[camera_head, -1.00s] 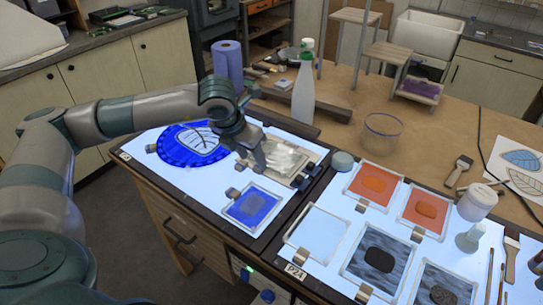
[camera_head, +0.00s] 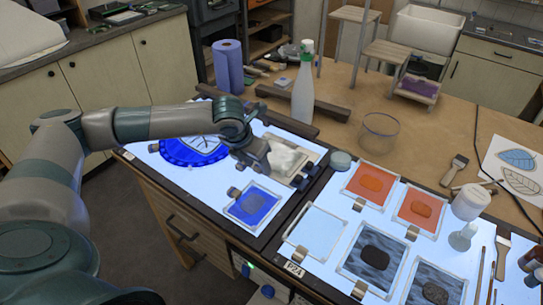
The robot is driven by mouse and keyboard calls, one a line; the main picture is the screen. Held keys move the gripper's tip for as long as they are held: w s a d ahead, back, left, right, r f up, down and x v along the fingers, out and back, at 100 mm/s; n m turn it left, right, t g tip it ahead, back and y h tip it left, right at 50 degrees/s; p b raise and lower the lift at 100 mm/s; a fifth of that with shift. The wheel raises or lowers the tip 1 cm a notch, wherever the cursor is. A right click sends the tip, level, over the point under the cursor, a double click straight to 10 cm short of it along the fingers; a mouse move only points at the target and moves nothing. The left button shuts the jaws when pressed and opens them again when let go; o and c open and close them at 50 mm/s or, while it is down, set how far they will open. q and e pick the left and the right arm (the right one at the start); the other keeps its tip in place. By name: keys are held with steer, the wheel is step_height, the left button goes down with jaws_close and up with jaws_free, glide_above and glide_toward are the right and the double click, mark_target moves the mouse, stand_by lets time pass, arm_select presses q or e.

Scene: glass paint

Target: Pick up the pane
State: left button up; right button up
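Several framed panes lie on two lit panels. A whitish, cloudy pane (camera_head: 287,163) lies in a frame at the upper right of the left panel. My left gripper (camera_head: 262,168) is low at this pane's left edge, pointing down. Its fingers are small and partly hidden, so I cannot tell whether they are open or touch the pane. A blue pane (camera_head: 252,205) lies just below. A blue round piece with a leaf design (camera_head: 195,147) lies to the left, partly behind my arm. My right gripper is not in view.
On the right panel lie orange panes (camera_head: 373,184), grey textured panes (camera_head: 375,253) and a pale pane (camera_head: 316,231). A spray bottle (camera_head: 303,90), a blue roll (camera_head: 228,67) and a clear jar (camera_head: 379,132) stand behind.

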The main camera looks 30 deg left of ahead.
arm_select(q)
jaws_close()
steer(key=shift+r, duration=0.15)
steer(key=shift+w+r+b, duration=0.1)
steer(key=shift+r+b, duration=0.5)
steer(key=shift+b, duration=0.05)
step_height(320, 180, up, 2)
steer(key=shift+r+b, duration=0.15)
steer(key=shift+b, duration=0.65)
steer(key=d+r+b, duration=0.4)
steer(key=d+r, duration=0.3)
steer(key=d, duration=0.4)
steer(key=shift+s+d+r, duration=0.15)
steer(key=shift+s+d, duration=0.2)
steer(key=shift+s, duration=0.1)
